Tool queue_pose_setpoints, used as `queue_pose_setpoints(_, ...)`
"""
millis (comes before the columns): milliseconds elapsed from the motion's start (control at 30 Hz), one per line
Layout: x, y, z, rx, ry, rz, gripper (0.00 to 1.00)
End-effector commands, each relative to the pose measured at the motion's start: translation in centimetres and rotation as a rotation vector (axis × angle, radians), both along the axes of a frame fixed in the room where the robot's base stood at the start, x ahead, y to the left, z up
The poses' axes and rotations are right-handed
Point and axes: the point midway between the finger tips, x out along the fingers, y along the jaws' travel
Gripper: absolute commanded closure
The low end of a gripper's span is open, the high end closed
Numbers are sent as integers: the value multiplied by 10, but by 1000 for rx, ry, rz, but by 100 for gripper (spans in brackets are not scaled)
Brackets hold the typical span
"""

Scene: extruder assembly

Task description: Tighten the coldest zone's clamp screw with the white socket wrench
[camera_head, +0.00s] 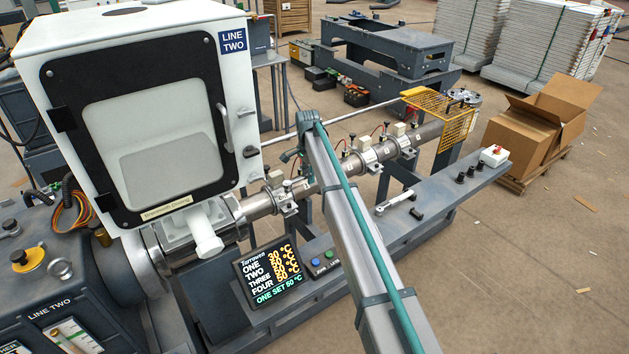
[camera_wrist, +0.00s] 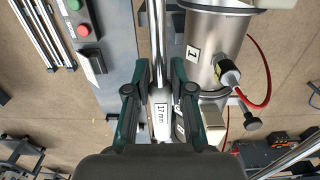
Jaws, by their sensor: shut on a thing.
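My gripper (camera_wrist: 160,100) is shut on a pale metal tool labelled 17 mm (camera_wrist: 160,118), with a bright shaft running up the wrist view. The tool is beside the steel barrel band marked 1 (camera_wrist: 215,40); whether it touches a screw is hidden. A display (camera_head: 268,272) shows zone one lower than the other zones, which read 50 °C. The barrel clamp nearest the hopper (camera_head: 282,196) shows in the head view, where my arm hides the gripper. Another white-handled tool (camera_head: 396,203) lies on the grey bench (camera_head: 440,192).
A red cable and a black knob (camera_wrist: 252,123) stand close right of the gripper. The white hopper housing (camera_head: 150,110) rises left of the barrel. A yellow mesh guard (camera_head: 440,110) covers the far barrel end. A switch box (camera_head: 494,156) is on the bench.

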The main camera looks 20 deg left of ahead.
Motion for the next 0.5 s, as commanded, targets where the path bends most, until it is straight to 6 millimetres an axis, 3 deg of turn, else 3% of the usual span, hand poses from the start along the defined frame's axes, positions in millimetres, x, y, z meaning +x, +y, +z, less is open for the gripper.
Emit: queue_pose_setpoints(500, 0, 0, -24, 2, -4, -33, 100)
